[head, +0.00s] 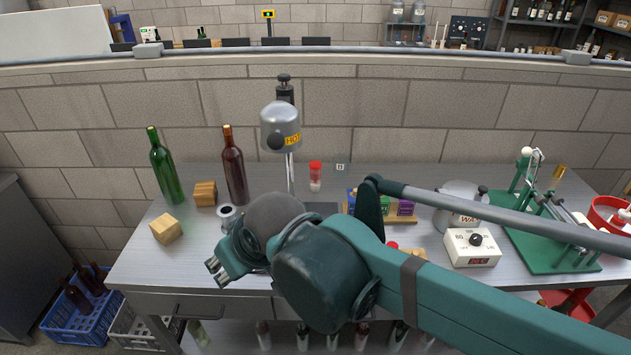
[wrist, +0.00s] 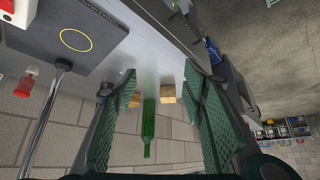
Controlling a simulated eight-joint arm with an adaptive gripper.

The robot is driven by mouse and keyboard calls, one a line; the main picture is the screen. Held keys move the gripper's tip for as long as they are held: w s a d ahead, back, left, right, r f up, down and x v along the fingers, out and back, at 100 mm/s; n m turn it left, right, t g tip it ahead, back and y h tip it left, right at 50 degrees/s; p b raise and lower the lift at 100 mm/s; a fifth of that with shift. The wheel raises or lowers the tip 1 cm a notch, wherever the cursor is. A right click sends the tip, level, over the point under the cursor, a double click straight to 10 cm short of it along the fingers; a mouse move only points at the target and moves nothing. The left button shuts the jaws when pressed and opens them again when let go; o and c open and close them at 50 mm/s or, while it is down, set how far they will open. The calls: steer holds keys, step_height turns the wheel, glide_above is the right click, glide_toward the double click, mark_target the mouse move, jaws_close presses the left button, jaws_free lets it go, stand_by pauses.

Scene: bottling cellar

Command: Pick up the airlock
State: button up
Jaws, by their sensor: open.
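A small upright piece with a red top and a pale lower part (head: 315,176) stands at the back of the bench, right of the grey press; it may be the airlock, but I cannot tell for sure. A red-topped piece (wrist: 27,82) also shows at the left edge of the wrist view. My gripper (head: 216,269) is over the bench's front left, well away from that piece. In the wrist view my gripper (wrist: 162,100) has its green ribbed fingers apart with nothing held; a green bottle shows beyond them. My arm hides part of the bench middle.
A green bottle (head: 165,170), a brown bottle (head: 234,168), two wooden blocks (head: 166,229) and a metal cup (head: 229,217) stand at left. The press (head: 281,125) is mid-bench. A control box (head: 471,248) and green stand (head: 545,240) are at right.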

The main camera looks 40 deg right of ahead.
mark_target(318, 173)
steer(key=shift+w+d, duration=0.1)
steer(key=w+d+r+m+t+h, duration=0.1)
steer(key=w+d, duration=0.4)
steer(key=d, duration=0.3)
steer(key=w+d+r+t+h, duration=0.1)
steer(key=w+d, duration=0.4)
steer(key=d, duration=0.2)
steer(key=w+d+m+t+h+p, duration=0.15)
steer(key=d+h, duration=0.25)
steer(key=d, duration=1.6)
steer(key=shift+w+d+f+m+t+b, duration=0.25)
steer(key=shift+w+d+f+t, duration=0.3)
steer(key=shift+d+f, duration=1.05)
steer(key=shift+w+d+f+m+t+b, duration=0.1)
steer(key=shift+w+d+f+m+t, duration=0.5)
steer(key=shift+d+f, duration=1.05)
steer(key=shift+w+d+f+m+t+b, duration=0.15)
steer(key=shift+w+d+f, duration=0.8)
steer(key=shift+f, duration=1.1)
steer(key=shift+s+d, duration=0.15)
